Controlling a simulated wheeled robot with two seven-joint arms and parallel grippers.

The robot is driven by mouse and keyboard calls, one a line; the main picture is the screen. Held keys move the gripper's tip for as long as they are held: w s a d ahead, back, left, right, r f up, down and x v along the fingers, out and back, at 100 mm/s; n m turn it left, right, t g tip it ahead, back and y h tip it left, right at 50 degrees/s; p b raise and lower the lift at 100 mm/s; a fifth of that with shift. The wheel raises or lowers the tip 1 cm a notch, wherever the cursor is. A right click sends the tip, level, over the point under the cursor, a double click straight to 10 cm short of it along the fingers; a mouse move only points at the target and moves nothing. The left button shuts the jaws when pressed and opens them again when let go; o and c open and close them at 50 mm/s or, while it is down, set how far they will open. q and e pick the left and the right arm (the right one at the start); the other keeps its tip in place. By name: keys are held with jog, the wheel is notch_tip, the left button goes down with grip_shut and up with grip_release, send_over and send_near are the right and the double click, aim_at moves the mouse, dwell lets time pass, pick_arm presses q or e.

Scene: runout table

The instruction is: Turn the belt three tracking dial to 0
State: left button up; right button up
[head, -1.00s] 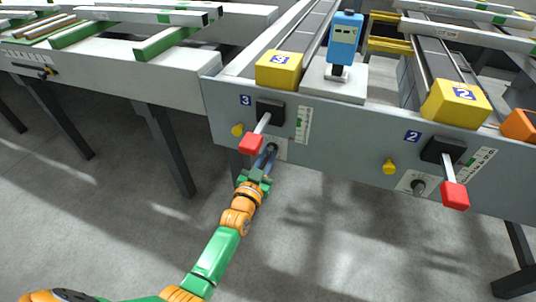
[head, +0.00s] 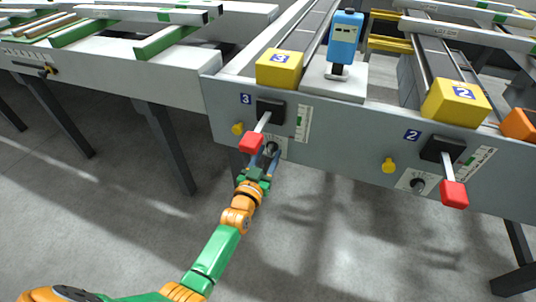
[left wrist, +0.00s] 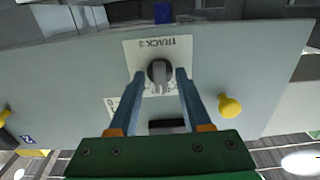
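The belt three tracking dial (head: 271,149) is a dark round knob on a white plate, low on the grey panel below the "3" label. In the left wrist view the dial (left wrist: 160,72) appears with an upside-down "TRACK 3" plate (left wrist: 178,46). Its pale raised grip runs roughly up and down in that picture; the number it points to is not readable. My left gripper (head: 266,162) is just below and in front of the dial. Its two blue fingers (left wrist: 160,78) are spread, one on each side of the knob, with small gaps visible. My right gripper is not in view.
A lever with a red handle (head: 251,142) hangs just above my left gripper. A yellow knob (head: 237,129) is left of it. Belt two has its own red-handled lever (head: 453,194), yellow knob (head: 389,165) and dial (head: 417,185) on the right. The floor below is clear.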

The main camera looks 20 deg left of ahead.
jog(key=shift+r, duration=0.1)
pick_arm(q)
jog(key=s+p, duration=0.2)
jog(key=s, duration=0.5)
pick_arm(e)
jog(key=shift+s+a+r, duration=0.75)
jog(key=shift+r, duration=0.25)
pick_arm(q)
jog(key=shift+a, duration=0.1)
